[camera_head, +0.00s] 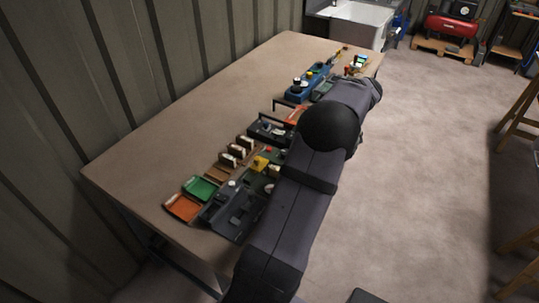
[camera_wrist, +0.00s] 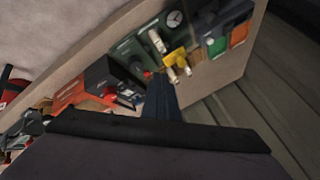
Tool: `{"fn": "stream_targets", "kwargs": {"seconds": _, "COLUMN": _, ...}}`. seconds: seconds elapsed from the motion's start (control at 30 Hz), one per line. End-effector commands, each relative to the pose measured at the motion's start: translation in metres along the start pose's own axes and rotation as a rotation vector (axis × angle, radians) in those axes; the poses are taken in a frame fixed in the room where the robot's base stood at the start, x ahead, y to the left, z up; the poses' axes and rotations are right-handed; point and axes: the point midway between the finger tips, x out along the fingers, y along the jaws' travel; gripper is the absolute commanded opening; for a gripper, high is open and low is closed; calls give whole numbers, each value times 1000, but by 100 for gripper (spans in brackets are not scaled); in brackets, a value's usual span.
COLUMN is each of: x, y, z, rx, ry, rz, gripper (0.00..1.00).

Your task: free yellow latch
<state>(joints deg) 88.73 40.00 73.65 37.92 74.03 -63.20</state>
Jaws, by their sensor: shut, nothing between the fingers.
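The yellow latch (camera_head: 260,163) is a small yellow block on a dark green panel among the devices on the bench. In the wrist view the yellow part (camera_wrist: 178,58) shows just beyond my fingertips, with pale cylindrical pieces near it. My gripper (camera_wrist: 160,78) is shut and empty, its dark fingers pointing toward the panel. A gap or contact between fingertips and latch cannot be told. In the head view my arm hides the gripper and part of the panel.
The bench (camera_head: 160,140) is bare along its wall side. An orange tray (camera_head: 183,208) and a green tray (camera_head: 201,188) lie at the near end. A dark box (camera_head: 236,212) sits beside them. A blue device (camera_head: 311,80) stands farther along.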

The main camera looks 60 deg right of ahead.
Motion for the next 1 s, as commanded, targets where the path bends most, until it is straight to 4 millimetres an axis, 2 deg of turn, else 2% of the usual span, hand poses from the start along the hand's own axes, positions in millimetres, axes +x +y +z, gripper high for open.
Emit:
{"fn": "stream_targets", "kwargs": {"seconds": 0.17, "x": 2, "y": 0, "z": 0, "rx": 0, "ry": -1, "rz": 0, "gripper": 0}}
{"fn": "stream_targets", "kwargs": {"seconds": 0.37, "x": 18, "y": -2, "z": -1, "rx": 1, "ry": -3, "rz": -3, "gripper": 0}}
{"fn": "stream_targets", "kwargs": {"seconds": 0.87, "x": 102, "y": -3, "z": 0, "rx": 2, "ry": -4, "rz": -3, "gripper": 0}}
{"fn": "stream_targets", "kwargs": {"seconds": 1.0, "x": 108, "y": -22, "z": -1, "rx": 0, "ry": -3, "rz": -1, "gripper": 0}}
